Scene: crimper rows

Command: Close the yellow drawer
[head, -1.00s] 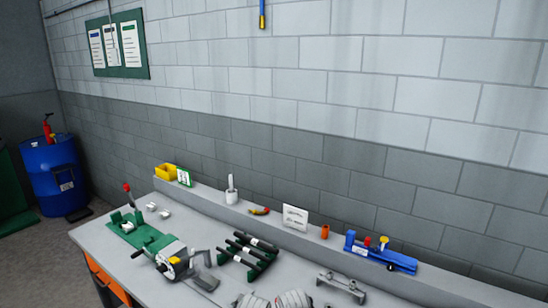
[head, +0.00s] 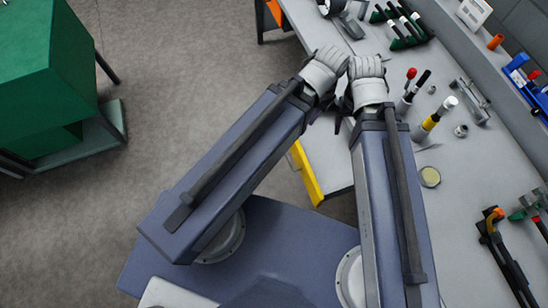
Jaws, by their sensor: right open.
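The yellow drawer (head: 306,173) shows its yellow front below my two wrists in the head view. It stands out from the bench, with a pale grey part behind the front. My arms hide some of it. My right gripper (head: 342,110) is open, a small dark shape beside its pale wrist, above the far part of the drawer; I see no contact with the yellow front. My left wrist is close beside the right one. The left gripper's fingers are mostly hidden, and I cannot tell their state.
The grey bench (head: 465,200) runs along the right, with a yellow-and-black tool (head: 433,119), a round tin (head: 430,177) and an orange-and-black tool (head: 497,240) on it. A green cabinet (head: 45,60) stands at left. The floor (head: 170,90) between is clear.

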